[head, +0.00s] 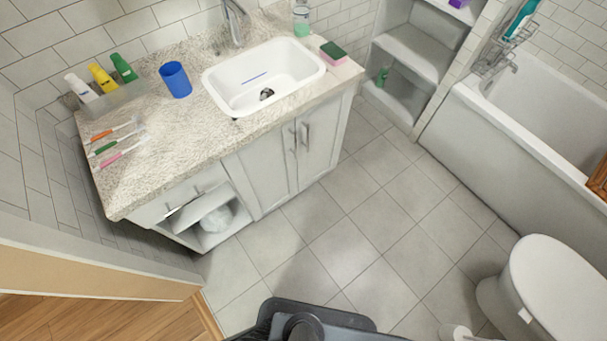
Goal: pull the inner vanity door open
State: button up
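The vanity (170,165) stands against the back left wall with a speckled stone top and white front. Two white doors sit side by side under the sink: the left door (260,172) and the right door (322,148). Both look shut. Each has an upright metal bar handle near the seam between them, the left handle (292,141) and the right handle (305,134). I cannot tell from this view which one is the inner door. My gripper is not in view; only a dark part of my own body shows at the bottom edge.
Left of the doors is a drawer section with an open compartment (212,239). A sink (262,78), blue cup (175,80), toothbrushes and bottles are on top. A bathtub (540,110) and toilet (550,290) stand at right. The tiled floor (345,235) before the doors is clear.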

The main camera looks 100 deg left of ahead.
aim_at(263, 172)
jog(key=u, duration=4)
jog(key=i, duration=0.5)
jog(key=u, duration=0.25)
